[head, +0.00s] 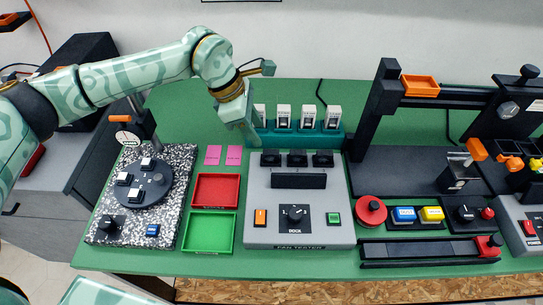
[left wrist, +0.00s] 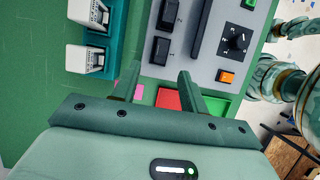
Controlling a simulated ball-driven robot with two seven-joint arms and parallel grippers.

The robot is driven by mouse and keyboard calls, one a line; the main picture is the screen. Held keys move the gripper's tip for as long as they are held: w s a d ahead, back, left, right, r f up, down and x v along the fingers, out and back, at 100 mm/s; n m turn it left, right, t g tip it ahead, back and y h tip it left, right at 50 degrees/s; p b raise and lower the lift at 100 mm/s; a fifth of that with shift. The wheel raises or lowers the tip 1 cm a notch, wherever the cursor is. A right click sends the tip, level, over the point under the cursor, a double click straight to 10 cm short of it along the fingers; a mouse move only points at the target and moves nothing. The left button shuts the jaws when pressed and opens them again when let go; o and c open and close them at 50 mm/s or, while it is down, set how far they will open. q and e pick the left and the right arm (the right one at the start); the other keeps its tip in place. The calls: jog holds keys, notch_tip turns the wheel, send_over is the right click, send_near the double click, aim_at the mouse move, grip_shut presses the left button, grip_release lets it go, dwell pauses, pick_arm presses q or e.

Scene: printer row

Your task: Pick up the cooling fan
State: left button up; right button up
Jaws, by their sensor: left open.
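A teal rack (head: 301,139) at the back of the green bench holds several upright white units with dark faces, such as this white unit (head: 308,115). They may be the cooling fans; I cannot tell for sure. Two white units (left wrist: 88,13) show at upper left in the left wrist view. My left gripper (head: 247,138) is open and empty, pointing down just left of the rack, partly in front of its leftmost unit. In the left wrist view its fingers (left wrist: 159,82) stand apart with nothing between them. My right gripper is not in view.
The grey fan tester (head: 262,231) stands in front of the rack, with black sockets and a knob. A red tray (head: 215,189), a green tray (head: 209,232) and a speckled plate (head: 106,226) with a dark disc lie to the left. A black gantry stands right.

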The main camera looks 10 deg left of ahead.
aim_at(270, 152)
pick_arm(q)
jog(key=b+x, duration=0.1)
jog(key=x, duration=0.7)
jog(key=shift+d+f, duration=0.1)
grip_shut()
